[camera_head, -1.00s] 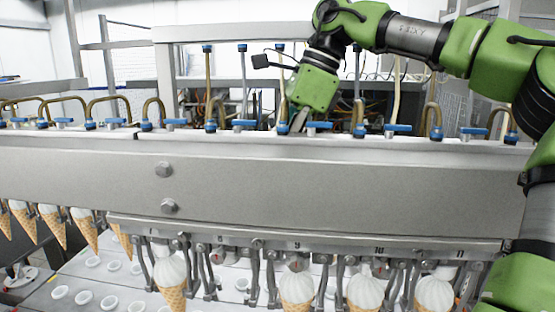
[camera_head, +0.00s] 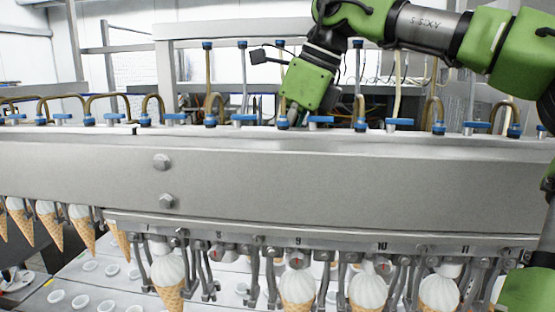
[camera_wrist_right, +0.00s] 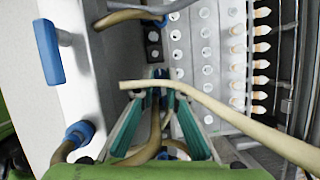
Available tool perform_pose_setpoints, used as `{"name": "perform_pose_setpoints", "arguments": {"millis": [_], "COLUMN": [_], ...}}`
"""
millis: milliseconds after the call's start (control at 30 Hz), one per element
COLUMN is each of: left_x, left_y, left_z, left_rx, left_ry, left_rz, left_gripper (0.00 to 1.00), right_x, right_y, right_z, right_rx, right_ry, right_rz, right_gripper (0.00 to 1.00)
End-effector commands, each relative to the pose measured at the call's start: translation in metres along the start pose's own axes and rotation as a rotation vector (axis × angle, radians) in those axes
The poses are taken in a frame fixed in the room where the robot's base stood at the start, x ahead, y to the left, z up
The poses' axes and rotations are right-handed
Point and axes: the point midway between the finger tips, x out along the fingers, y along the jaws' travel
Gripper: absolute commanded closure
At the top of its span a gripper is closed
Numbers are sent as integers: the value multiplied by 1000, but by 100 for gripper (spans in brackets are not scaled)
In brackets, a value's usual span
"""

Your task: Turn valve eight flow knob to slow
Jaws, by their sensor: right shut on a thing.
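My right gripper (camera_head: 286,112) reaches down from a green wrist behind the top edge of the long grey machine beam (camera_head: 320,175). It is at a blue flow knob (camera_head: 283,123) at the foot of a tube, in the span above labels 8 and 9. In the right wrist view its two teal fingers (camera_wrist_right: 157,93) converge, shut around a small blue part that seems to be this knob. A tan hose (camera_wrist_right: 215,105) crosses in front of the fingers and partly hides the grip. I cannot read the knob's setting. My left gripper is not in view.
More blue knobs and blue lever handles (camera_head: 320,122) with curved brown tubes line the beam top on both sides, close to my gripper. Ice cream cones (camera_head: 297,290) hang below the beam. A blue handle (camera_wrist_right: 48,52) stands at left in the wrist view.

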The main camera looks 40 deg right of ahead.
Motion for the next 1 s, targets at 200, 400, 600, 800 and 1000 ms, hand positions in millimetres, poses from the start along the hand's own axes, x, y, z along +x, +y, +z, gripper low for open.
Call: {"name": "perform_pose_setpoints", "arguments": {"millis": [200,400,600,800,1000], "left_x": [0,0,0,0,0], "left_y": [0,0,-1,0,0], "left_z": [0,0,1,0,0], "left_rx": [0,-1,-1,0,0], "left_ry": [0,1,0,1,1], "left_rz": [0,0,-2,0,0], "left_gripper": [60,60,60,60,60], "right_x": [0,0,-7,-42,-84], "right_y": [0,0,0,-1,-1], "right_z": [0,0,1,2,1], "right_rx": [0,-1,-1,-1,-1], "right_ry": [-1,0,-2,-5,-3], "right_rz": [0,1,0,-3,-2], "right_gripper": [71,71,71,71,71]}}
